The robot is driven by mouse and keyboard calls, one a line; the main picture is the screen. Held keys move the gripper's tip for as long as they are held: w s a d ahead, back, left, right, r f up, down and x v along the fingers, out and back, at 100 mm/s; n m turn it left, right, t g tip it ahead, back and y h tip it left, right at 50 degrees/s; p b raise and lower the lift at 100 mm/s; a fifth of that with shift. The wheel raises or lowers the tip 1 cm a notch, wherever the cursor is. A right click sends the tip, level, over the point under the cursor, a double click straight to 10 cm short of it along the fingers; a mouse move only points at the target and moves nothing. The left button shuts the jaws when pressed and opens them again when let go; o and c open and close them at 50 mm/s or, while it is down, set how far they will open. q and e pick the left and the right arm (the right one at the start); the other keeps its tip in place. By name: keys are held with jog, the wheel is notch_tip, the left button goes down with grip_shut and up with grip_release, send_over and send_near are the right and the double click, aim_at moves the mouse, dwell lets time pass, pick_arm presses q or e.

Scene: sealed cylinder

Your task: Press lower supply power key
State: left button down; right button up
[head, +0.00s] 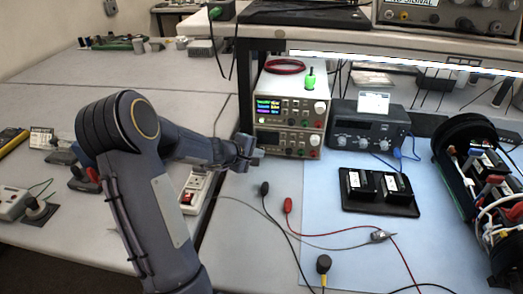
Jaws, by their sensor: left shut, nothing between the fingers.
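Two bench power supplies are stacked at the back of the bench. The upper supply (289,108) has a lit colour screen. The lower supply (286,144) sits directly under it, and its display looks dim. My left gripper (258,157) is shut and empty, just left of the lower supply's front. Its tips point right, and I cannot tell whether they touch the panel. The lower supply's power key is too small to make out, and the left part of its front is close to my gripper. My right gripper is not in view.
A power strip (195,192) with a red switch lies under my left forearm. A dark instrument (368,130) stands right of the supplies. A black tray (405,207), leads and an open cylinder (478,160) occupy the blue mat (335,262). A shelf hangs above.

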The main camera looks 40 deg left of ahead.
aim_at(254, 175)
pick_arm(q)
jog(key=shift+s+d+f+b, duration=0.15)
jog(key=shift+s+b, duration=0.15)
jog(key=shift+b, duration=0.15)
jog(key=shift+s+d, duration=0.2)
jog(key=shift+s, duration=0.2)
jog(key=shift+b, duration=0.35)
jog(key=shift+s+d, duration=0.15)
jog(key=shift+s, duration=0.1)
jog(key=shift+s+d+b, duration=0.35)
jog(key=shift+s+b, duration=0.2)
jog(key=shift+s, duration=0.05)
jog(key=shift+s+d+b, duration=0.3)
jog(key=shift+s+b, duration=0.2)
jog(key=shift+s, duration=0.05)
jog(key=shift+s+d+b, duration=0.35)
jog(key=shift+s+d, duration=0.05)
jog(key=shift+s, duration=0.35)
